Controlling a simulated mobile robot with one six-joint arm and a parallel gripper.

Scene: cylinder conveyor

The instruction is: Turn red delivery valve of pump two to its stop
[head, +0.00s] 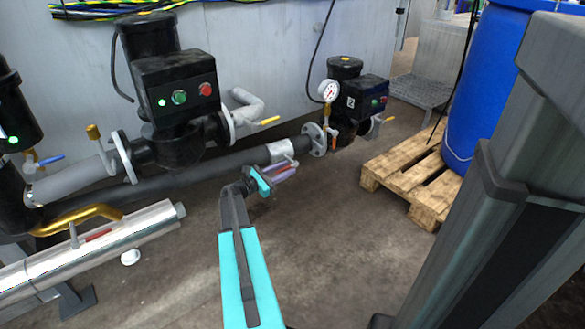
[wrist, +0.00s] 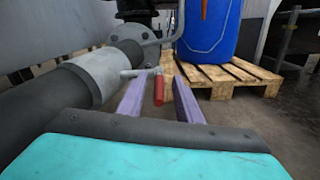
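A red valve lever (wrist: 158,88) hangs from a grey stem beside a silver-wrapped section of the dark pipe in the wrist view. My gripper (wrist: 160,80) is open, with its two purple fingers on either side of the lever. Gaps show between the lever and both fingers, so no grip is visible. In the head view my gripper (head: 288,171) is beside the silver pipe section (head: 287,151), and its fingers largely cover the lever. Another red lever (head: 97,235) is on the silver pipe at left.
A pump with a control box (head: 178,85) stands at left centre, and another (head: 365,95) stands behind with a gauge (head: 329,90). A blue drum (head: 488,85) stands on a wooden pallet (head: 408,172) at right. Floor between pipe and pallet is clear.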

